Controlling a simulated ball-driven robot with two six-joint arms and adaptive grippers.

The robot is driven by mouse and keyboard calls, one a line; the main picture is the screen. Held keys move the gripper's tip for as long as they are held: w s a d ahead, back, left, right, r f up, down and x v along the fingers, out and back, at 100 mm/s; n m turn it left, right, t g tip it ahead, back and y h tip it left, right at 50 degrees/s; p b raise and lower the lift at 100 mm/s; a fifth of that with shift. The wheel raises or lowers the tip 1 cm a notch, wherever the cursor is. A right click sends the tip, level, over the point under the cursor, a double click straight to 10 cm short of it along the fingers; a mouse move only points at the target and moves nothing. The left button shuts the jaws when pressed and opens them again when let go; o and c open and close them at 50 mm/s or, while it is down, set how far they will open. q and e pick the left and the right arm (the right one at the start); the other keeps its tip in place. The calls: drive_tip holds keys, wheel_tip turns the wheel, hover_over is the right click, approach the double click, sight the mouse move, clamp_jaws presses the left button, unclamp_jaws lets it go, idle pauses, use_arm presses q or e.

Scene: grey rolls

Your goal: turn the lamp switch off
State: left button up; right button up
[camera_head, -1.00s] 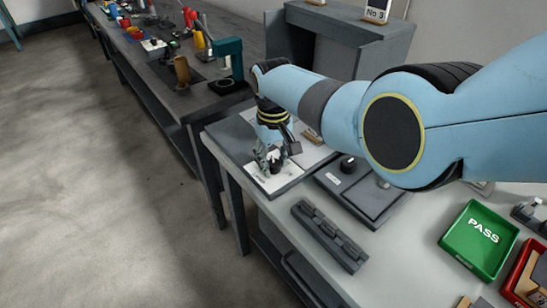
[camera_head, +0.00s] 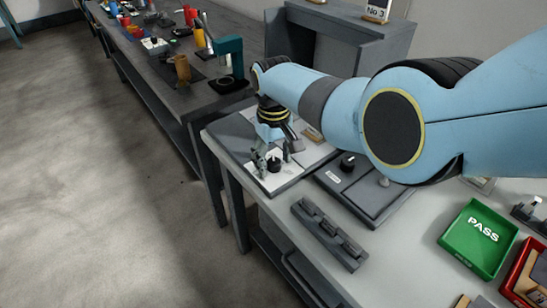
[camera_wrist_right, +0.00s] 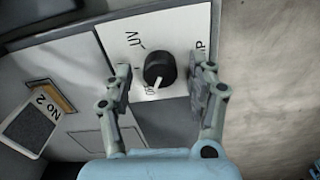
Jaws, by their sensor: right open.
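The lamp switch is a black round knob (camera_wrist_right: 160,66) with a white pointer, on a white plate (camera_wrist_right: 184,24) in the right wrist view. The plate reads "UV" on one side and letters ending in "MP" on another. The pointer is directed toward a partly hidden label at the lower left of the knob. The knob also shows in the head view (camera_head: 274,165). My right gripper (camera_wrist_right: 164,80) is open, with one finger on each side of the knob and visible gaps between. In the head view my right gripper (camera_head: 273,160) is over the plate.
A second panel with a black knob (camera_head: 347,162) lies beside the plate. A grey slotted block (camera_head: 328,235) and a green PASS tray (camera_head: 480,238) are on the bench. A "No 2" tag (camera_wrist_right: 36,120) shows in the wrist view.

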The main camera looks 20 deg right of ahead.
sight(273, 160)
wheel_tip(273, 160, up, 12)
idle(0.6)
